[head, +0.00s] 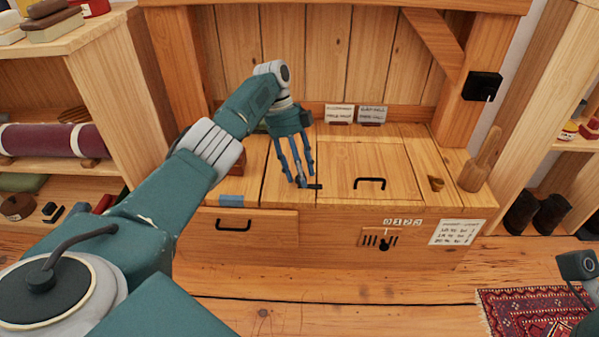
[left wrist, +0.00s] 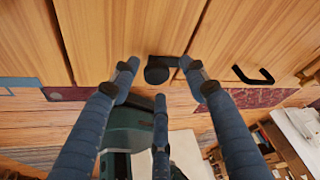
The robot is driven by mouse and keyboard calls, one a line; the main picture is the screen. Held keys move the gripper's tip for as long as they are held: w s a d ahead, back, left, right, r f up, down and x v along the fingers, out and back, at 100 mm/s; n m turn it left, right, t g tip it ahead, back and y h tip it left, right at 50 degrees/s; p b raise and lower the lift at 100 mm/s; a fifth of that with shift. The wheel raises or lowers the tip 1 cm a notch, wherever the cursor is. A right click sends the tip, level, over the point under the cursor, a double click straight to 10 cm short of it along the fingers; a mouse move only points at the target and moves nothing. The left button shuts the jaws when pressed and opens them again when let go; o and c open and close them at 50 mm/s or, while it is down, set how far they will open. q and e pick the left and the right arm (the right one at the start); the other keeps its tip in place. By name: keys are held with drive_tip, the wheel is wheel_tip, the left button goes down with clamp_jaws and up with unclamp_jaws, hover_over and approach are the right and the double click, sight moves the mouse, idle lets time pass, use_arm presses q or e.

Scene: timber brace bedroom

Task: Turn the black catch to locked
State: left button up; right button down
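The black catch (head: 315,187) sits on the wooden chest top near the front edge, just left of the lid (head: 345,165) with a black handle (head: 370,181). In the left wrist view the catch (left wrist: 158,72) shows a round end with a short bar pointing right. My left gripper (head: 299,183) points down over the catch with its fingers apart. In the left wrist view the fingertips of my left gripper (left wrist: 158,74) stand on either side of the catch, with a third finger below it. I cannot tell whether they touch it.
A drawer (head: 255,222) with a black handle is below left. A slotted plate (head: 378,238) and a paper label (head: 457,232) are on the chest front. Two cards (head: 355,113) stand behind the lid.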

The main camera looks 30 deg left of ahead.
use_arm(q)
drive_tip(key=shift+a, duration=0.1)
wheel_tip(320, 180, up, 10)
idle(0.4)
drive_tip(key=shift+f, duration=0.1)
idle(0.4)
